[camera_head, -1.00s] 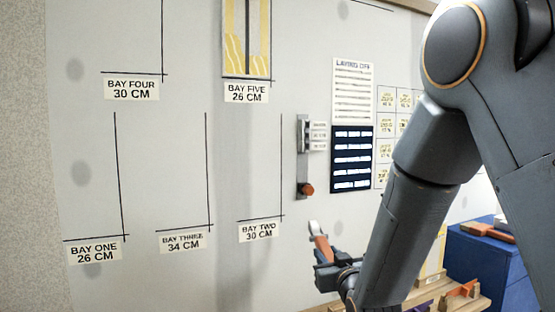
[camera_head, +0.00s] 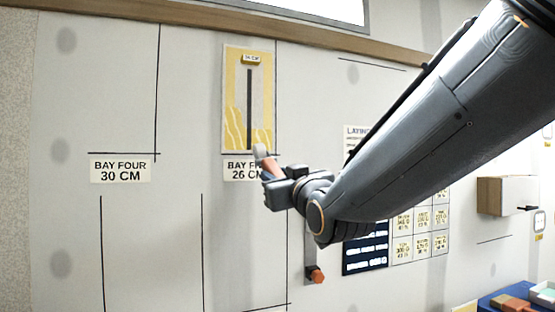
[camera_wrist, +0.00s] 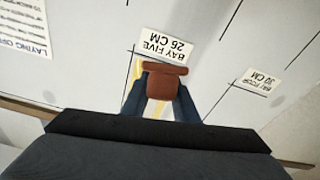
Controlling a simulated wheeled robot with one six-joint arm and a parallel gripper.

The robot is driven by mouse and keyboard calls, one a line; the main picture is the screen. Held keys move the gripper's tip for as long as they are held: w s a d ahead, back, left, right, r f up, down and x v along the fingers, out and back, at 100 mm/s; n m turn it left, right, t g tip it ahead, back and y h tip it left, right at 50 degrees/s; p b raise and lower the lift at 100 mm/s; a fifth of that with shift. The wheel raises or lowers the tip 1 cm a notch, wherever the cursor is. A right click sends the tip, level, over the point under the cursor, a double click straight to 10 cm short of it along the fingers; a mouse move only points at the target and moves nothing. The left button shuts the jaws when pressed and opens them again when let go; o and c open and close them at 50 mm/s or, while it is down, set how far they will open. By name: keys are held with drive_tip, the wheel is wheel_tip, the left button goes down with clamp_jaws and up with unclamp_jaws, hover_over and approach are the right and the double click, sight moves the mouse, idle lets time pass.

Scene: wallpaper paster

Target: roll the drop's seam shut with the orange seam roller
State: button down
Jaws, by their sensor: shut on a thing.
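The drop (camera_head: 235,95) is a yellow and white patterned strip on the wall in bay five, with a dark vertical seam (camera_head: 249,105) down its middle. My gripper (camera_head: 277,180) is shut on the orange seam roller (camera_head: 268,165), just below the drop's lower right corner. The roller's pale grey head (camera_head: 260,151) points up at the drop's bottom edge; I cannot tell whether it touches. In the wrist view the orange roller (camera_wrist: 163,82) sits between my two fingers, before the bay five label (camera_wrist: 166,47), and hides most of the drop there.
The bay four label (camera_head: 120,171) is left of the drop. An orange-knobbed fixture (camera_head: 316,274) and a dark chart (camera_head: 366,256) are on the wall below my arm. A wooden rail (camera_head: 190,20) runs above the drop. A wooden box (camera_head: 506,195) is at right.

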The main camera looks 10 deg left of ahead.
sight(270, 171)
drive_tip(key=shift+s+a+r, duration=0.1)
drive_tip(key=shift+s+r, duration=0.05)
drive_tip(key=shift+r, duration=0.6)
drive_tip(key=shift+f+b, duration=0.15)
drive_tip(key=shift+b, duration=0.15)
drive_tip(key=x, duration=0.1)
drive_tip(key=b+x, duration=0.1)
drive_tip(key=x, duration=0.2)
drive_tip(key=shift+w+a+f, duration=0.1)
drive_tip(key=shift+w+f, duration=0.25)
drive_tip(key=shift+w, duration=0.1)
drive_tip(key=shift+w+a+r+b, duration=0.1)
drive_tip(key=shift+w+a+b, duration=0.3)
drive_tip(key=shift+w, duration=0.2)
drive_tip(key=shift+f+x, duration=0.2)
drive_tip(key=shift+x, duration=1.15)
idle(1.5)
drive_tip(key=shift+r, duration=0.1)
drive_tip(key=shift+r, duration=0.15)
idle(0.3)
